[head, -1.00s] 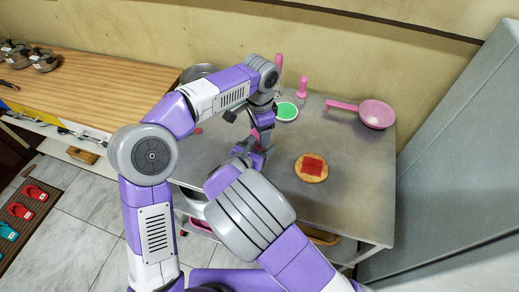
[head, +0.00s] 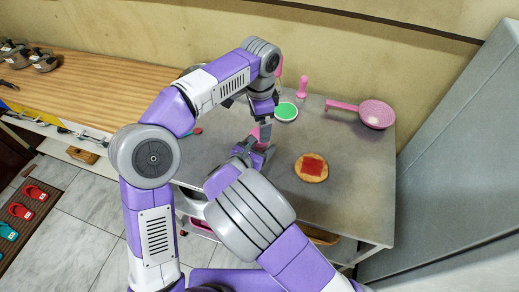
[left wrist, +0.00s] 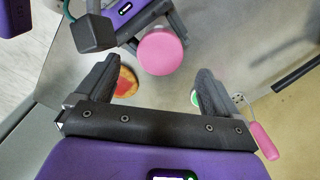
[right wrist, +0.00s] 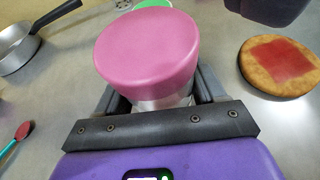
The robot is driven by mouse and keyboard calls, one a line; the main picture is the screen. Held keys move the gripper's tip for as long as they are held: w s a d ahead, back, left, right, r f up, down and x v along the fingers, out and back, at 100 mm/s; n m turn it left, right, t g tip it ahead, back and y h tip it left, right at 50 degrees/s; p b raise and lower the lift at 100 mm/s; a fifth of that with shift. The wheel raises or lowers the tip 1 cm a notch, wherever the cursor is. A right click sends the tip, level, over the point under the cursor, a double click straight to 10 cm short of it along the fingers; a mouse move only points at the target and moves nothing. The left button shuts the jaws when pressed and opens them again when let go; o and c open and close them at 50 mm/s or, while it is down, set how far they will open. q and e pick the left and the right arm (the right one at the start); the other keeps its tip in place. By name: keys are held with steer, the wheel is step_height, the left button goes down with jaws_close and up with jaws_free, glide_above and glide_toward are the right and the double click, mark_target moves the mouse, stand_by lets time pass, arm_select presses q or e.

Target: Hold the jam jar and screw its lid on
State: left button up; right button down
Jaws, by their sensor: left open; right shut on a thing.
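The jam jar (right wrist: 165,103) is clear with a wide pink lid (right wrist: 148,50) on its top; the lid looks slightly tilted in the right wrist view. My right gripper (head: 262,146) is shut around the jar below the lid. The lid also shows round and pink in the left wrist view (left wrist: 160,52), and partly in the head view (head: 264,132). My left gripper (left wrist: 155,85) is open and empty above the lid, apart from it, with the lid beyond its fingertips. The jar's lower part is hidden by the right gripper.
On the grey table (head: 340,205) lie a round bread with red jam (head: 311,167), a green-topped round item (head: 286,111), an upright pink item (head: 302,88), and a pink pan (head: 376,114). A metal pan (right wrist: 20,45) and red-tipped spoon (right wrist: 20,131) lie left in the right wrist view.

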arm_select(q)
step_height(320, 180, up, 8)
steer(key=shift+f, duration=0.15)
stand_by(0.3)
arm_select(e)
jaws_free()
steer(key=p+v, duration=0.1)
steer(key=v, duration=0.5)
steer(key=shift+s+a+r+p, duration=0.25)
steer(key=shift+p, duration=0.1)
steer(key=shift+s+a, duration=0.2)
steer(key=shift+s, duration=0.15)
arm_select(q)
steer(key=shift+r, duration=0.9)
